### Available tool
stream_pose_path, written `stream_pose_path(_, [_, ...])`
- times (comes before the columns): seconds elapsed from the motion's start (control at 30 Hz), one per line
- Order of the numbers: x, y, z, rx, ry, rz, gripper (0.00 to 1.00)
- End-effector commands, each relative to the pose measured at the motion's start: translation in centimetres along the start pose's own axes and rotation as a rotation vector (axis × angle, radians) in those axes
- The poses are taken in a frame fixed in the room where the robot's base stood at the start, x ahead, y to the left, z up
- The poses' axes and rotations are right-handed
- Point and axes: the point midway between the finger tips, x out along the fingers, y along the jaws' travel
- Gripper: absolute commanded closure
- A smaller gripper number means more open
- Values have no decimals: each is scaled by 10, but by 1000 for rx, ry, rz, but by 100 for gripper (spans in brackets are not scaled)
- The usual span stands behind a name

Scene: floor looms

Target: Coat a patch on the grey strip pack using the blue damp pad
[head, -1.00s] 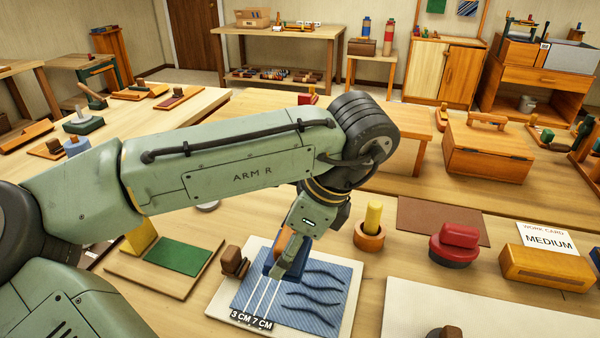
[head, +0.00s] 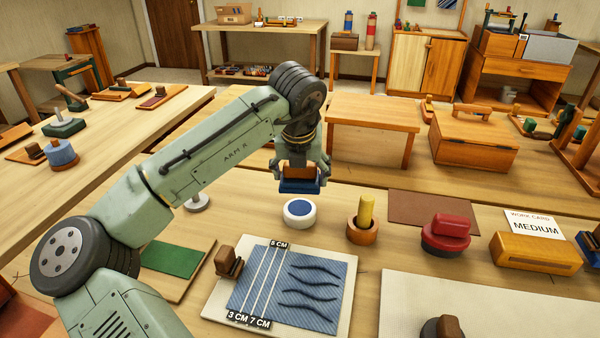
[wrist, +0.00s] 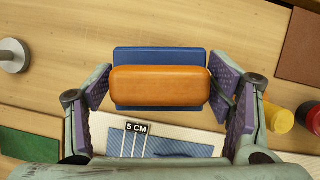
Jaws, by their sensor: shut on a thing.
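My gripper (head: 300,170) is shut on the wooden handle of a blue pad (head: 300,187), with one finger at each end of the handle in the wrist view (wrist: 160,86). The pad hangs level above the table, behind a round white dish with a blue centre (head: 299,212). A blue-grey striped sheet (head: 262,292) lies on a pale board (head: 215,300) nearer the front. It carries white lines tagged 3 CM, 5 CM and 7 CM, and several dark wavy strips (head: 308,293). The pad's underside is hidden.
A wooden cup with a yellow peg (head: 365,212), a red-handled round tool (head: 447,235) and an orange block (head: 535,254) stand to the right. A small brown block (head: 228,262) sits at the board's left edge. A green panel (head: 172,258) lies further left.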

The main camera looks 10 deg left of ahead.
Motion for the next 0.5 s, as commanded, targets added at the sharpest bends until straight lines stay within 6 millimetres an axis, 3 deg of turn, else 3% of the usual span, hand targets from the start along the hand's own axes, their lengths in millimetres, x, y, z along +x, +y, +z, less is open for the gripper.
stream_pose_path(0.5, [47, 1, -20, -3, 1, 3, 48])
